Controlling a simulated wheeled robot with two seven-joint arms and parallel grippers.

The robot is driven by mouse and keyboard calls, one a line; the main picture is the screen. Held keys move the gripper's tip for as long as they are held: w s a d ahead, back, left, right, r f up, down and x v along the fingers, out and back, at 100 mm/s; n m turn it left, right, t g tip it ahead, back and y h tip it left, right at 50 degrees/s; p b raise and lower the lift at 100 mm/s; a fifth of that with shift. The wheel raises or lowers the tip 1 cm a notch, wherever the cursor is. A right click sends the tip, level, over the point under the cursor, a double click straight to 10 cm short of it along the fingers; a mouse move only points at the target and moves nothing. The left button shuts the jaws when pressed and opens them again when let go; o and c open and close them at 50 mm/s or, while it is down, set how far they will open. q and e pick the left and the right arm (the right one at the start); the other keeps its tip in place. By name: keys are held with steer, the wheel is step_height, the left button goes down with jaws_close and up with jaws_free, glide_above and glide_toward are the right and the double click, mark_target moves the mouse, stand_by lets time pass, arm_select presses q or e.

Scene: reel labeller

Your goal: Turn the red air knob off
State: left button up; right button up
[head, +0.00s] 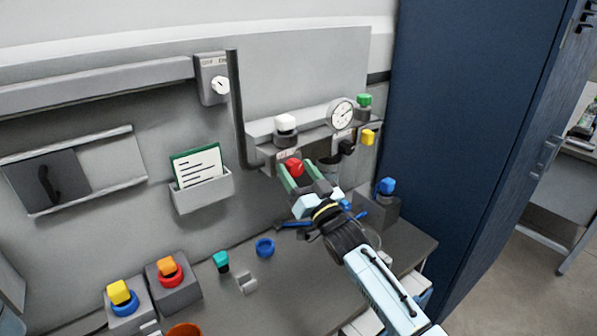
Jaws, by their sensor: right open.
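The red air knob (295,168) sits low on the grey air unit on the wall panel, below a white knob (285,123). My right gripper (291,176) is open, with its green-tipped fingers on either side of the red knob. Whether the fingers touch the knob cannot be told. My left gripper is not in view.
A pressure gauge (341,113), a green knob (364,100) and a yellow knob (368,137) are close by on the right. A dark vertical pipe (237,110) stands left. A blue cabinet (460,130) bounds the right side. Several coloured knobs stand on the bench below.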

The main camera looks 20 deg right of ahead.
steer(key=c, duration=1)
steer(key=shift+n, duration=0.4)
steer(key=n+y, duration=0.1)
steer(key=n, duration=0.1)
steer(key=n+g+y+b, duration=0.1)
steer(key=n+y, duration=0.1)
steer(key=n, duration=0.1)
steer(key=shift+d+f, duration=0.1)
steer(key=n+g+y, duration=0.1)
steer(key=n, duration=0.2)
steer(key=n+g+y, duration=0.1)
steer(key=n, duration=0.2)
steer(key=shift+n+y, duration=0.3)
steer(key=shift+y, duration=0.1)
steer(key=n+g, duration=0.1)
steer(key=n, duration=0.2)
steer(key=n+g+y, duration=0.1)
steer(key=n, duration=0.1)
steer(key=shift+d+r+n+p, duration=0.1)
steer(key=shift+r+n+p, duration=0.1)
steer(key=shift+n+p, duration=0.2)
steer(key=n+g+p, duration=0.2)
steer(key=n, duration=0.3)
steer(key=shift+n+g+p, duration=0.3)
steer(key=shift+n, duration=0.1)
